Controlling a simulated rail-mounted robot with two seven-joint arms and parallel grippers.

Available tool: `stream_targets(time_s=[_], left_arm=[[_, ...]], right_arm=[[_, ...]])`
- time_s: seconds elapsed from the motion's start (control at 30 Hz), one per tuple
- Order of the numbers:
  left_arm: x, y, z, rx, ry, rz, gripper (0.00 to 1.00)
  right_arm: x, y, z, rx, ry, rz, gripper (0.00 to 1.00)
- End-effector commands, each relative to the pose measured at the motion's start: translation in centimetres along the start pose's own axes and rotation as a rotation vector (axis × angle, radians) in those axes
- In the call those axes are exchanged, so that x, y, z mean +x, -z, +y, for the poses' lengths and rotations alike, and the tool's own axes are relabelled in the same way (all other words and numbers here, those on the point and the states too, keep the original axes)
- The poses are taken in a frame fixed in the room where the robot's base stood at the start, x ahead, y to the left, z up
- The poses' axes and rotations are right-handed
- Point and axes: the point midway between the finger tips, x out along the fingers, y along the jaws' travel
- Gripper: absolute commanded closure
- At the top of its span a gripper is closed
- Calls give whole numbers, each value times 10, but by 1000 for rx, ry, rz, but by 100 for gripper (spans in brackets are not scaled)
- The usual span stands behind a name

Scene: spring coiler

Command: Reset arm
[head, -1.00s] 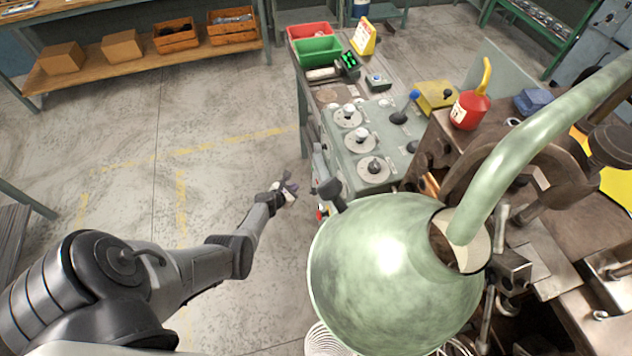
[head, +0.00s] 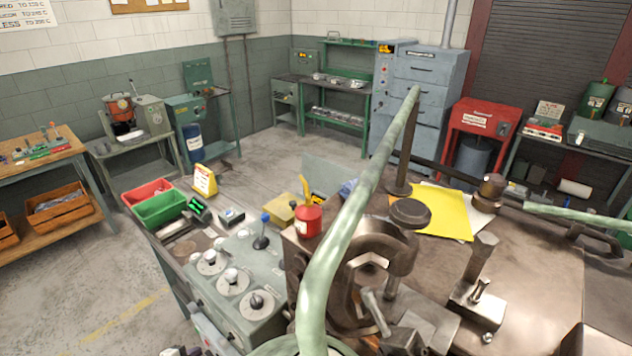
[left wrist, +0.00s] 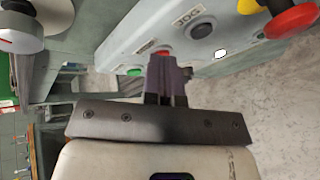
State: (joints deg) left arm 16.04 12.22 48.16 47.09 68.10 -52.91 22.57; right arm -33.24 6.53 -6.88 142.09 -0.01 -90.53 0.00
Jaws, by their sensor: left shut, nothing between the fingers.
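My left gripper (left wrist: 166,72) is shut and empty in the left wrist view. Its dark fingers overlap the button panel (left wrist: 180,20) in the picture; I cannot tell whether they touch it. A green button (left wrist: 134,71) and a partly covered red button (left wrist: 162,52) show by the fingertips. A black button (left wrist: 201,30) beside a JOG label and a large red knob (left wrist: 292,20) lie to the right. In the head view only a small part of the left gripper (head: 178,351) shows at the bottom edge, beside the grey control console (head: 235,283). My right gripper is not in view.
A red can (head: 308,221), green bin (head: 160,209) and yellow sign (head: 205,180) stand on or near the console. Open floor (head: 100,290) lies left of the console.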

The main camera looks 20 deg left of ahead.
Motion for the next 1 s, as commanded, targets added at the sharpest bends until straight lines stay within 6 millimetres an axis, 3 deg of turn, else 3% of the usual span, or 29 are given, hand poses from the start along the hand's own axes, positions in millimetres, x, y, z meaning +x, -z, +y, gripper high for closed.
stream_targets(time_s=[0.17, 0.3, 0.5, 0.63, 0.77, 0.87, 1.0], left_arm=[[-8, -37, 50, 497, 143, -79, 100], [-21, -78, 86, 931, 296, -109, 100], [-58, -139, 104, 1444, 536, -75, 100], [-88, -187, 97, 1691, 654, -22, 100], [-122, -238, 77, 1872, 702, 30, 100], [-148, -277, 54, 1983, 683, 40, 100], [-182, -321, 9, 2073, 637, -40, 100]], right_arm=[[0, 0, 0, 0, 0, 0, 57], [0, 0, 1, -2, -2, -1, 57], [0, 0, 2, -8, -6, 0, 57], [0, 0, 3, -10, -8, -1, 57], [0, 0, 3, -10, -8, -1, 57], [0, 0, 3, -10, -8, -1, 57], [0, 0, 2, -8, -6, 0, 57]])
